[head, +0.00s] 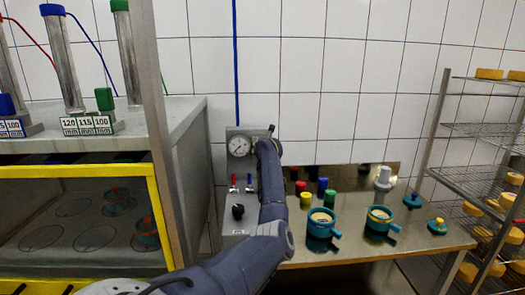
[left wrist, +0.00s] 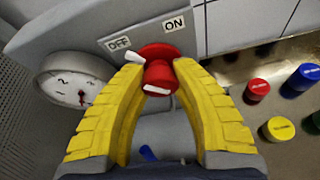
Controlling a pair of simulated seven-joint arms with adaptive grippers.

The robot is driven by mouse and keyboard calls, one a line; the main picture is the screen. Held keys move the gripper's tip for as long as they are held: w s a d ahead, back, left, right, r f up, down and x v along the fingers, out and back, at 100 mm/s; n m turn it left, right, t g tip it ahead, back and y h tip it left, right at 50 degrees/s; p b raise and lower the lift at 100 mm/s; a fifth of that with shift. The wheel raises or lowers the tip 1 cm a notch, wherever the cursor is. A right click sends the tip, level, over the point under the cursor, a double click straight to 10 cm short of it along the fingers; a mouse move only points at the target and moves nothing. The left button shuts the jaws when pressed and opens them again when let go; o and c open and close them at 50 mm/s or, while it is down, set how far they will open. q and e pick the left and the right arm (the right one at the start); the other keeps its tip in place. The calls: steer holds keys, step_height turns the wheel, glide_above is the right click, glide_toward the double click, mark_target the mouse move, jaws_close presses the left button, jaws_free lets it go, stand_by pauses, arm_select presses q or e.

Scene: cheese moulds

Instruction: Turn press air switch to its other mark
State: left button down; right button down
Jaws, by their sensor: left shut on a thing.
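The press air switch is a red knob (left wrist: 158,66) on the grey control panel (head: 230,165). It sits between an OFF label (left wrist: 118,43) on the left and an ON label (left wrist: 174,24) on the right. A white pointer (left wrist: 133,56) on the knob's left side lies beside the OFF label. My left gripper (left wrist: 158,70) is shut on the red knob, one yellow finger on each side. In the head view my left arm reaches up in front of the panel and hides the switch. My right gripper is not in view.
A round gauge (head: 239,146) is on the panel, with small valves and a black knob (head: 238,211) below. Coloured weights, teal moulds (head: 321,224) and a white part stand on the steel table (head: 445,238) to the right. A yellow-framed cabinet (head: 160,215) stands left.

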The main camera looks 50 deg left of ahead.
arm_select(q)
steer(key=shift+f+n, duration=0.3)
steer(key=shift+f, duration=0.05)
stand_by(0.3)
steer(key=c, duration=1.2)
jaws_free()
steer(key=shift+s, duration=0.1)
steer(key=shift+c, duration=0.2)
steer(key=o, duration=0.3)
steer(key=shift+r, duration=0.2)
steer(key=shift+o, duration=0.2)
steer(key=v, duration=1.2)
steer(key=shift+s+a, duration=0.1)
steer(key=shift+a, duration=0.05)
